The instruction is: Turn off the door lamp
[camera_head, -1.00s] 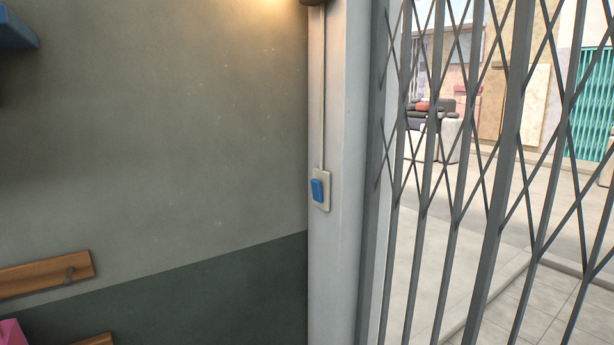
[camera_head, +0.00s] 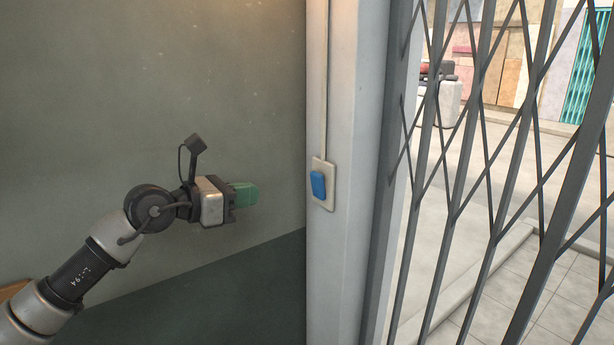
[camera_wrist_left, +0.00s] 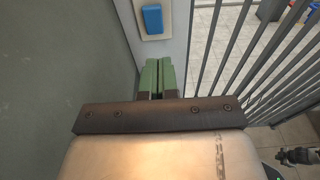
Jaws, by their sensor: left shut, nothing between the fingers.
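The lamp switch is a blue rocker (camera_head: 318,184) on a beige plate (camera_head: 330,186), fixed to the pale door post. A thin conduit runs up from it. The lamp itself is out of view; a faint warm glow shows on the wall at the top. My left gripper (camera_head: 246,195), with green fingers, is shut and empty. It is to the left of the switch at about its height, apart from it. In the left wrist view the blue rocker (camera_wrist_left: 152,19) is beyond the shut fingertips (camera_wrist_left: 159,62).
The grey door post (camera_head: 348,250) stands between the green-grey wall (camera_head: 240,80) and a folding metal lattice gate (camera_head: 480,180) on the right. The space in front of the switch is clear. Paved ground shows beyond the gate.

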